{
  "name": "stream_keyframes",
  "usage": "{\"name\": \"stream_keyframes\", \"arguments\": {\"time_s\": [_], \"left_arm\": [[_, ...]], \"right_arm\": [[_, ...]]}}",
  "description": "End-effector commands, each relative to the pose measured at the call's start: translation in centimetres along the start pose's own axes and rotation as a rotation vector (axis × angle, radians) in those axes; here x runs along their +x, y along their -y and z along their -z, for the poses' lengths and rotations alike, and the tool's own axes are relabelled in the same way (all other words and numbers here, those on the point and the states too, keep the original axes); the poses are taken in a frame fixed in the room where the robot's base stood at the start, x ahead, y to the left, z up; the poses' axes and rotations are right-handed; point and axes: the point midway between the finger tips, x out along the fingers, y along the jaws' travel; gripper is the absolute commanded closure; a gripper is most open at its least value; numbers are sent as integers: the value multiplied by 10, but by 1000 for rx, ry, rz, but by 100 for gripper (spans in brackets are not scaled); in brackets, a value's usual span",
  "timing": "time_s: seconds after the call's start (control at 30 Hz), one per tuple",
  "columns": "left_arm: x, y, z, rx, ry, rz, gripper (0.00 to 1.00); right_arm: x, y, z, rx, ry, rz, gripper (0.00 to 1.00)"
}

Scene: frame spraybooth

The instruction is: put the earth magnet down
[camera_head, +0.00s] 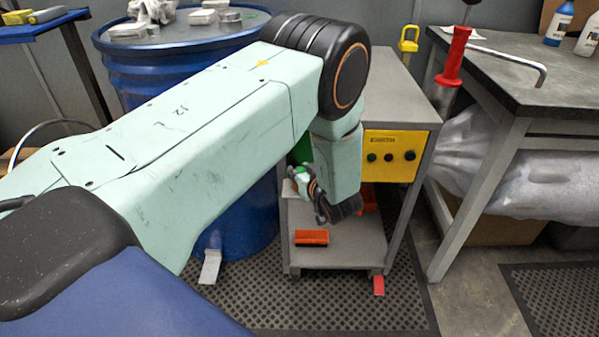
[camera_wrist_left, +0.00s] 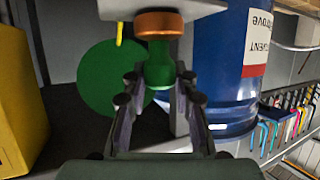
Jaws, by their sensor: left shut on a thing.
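The earth magnet (camera_wrist_left: 158,66) appears to be the green piece with a copper-coloured disc that shows in the wrist view. My left gripper (camera_wrist_left: 158,88) is shut on its green body, with the copper disc beyond the fingertips. In the head view my left gripper (camera_head: 310,186) is in front of the grey cart, above its lower shelf, and a small green part of the magnet (camera_head: 301,173) shows at the fingers. The magnet's far side is hidden. My right gripper is not in view.
The grey cart (camera_head: 398,85) has a yellow control panel (camera_head: 397,156). An orange block (camera_head: 311,237) lies on its lower shelf. A blue drum (camera_head: 240,222) stands left, a workbench (camera_head: 520,80) right. A green disc (camera_wrist_left: 100,80) shows behind the fingers.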

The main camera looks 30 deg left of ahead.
Motion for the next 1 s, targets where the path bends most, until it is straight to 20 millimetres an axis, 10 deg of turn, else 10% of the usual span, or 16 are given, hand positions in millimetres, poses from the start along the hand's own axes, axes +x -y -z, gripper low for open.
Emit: {"name": "stream_keyframes", "arguments": {"time_s": [0.1,0.13,0.4,1.0], "left_arm": [[0,-1,0,-1,-1,0,100],[0,-1,-1,0,0,0,72],[0,-1,0,0,0,0,50],[-30,-1,4,5,0,-2,50]], "right_arm": [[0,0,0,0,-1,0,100],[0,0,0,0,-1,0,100],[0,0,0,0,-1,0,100],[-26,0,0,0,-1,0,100]]}}
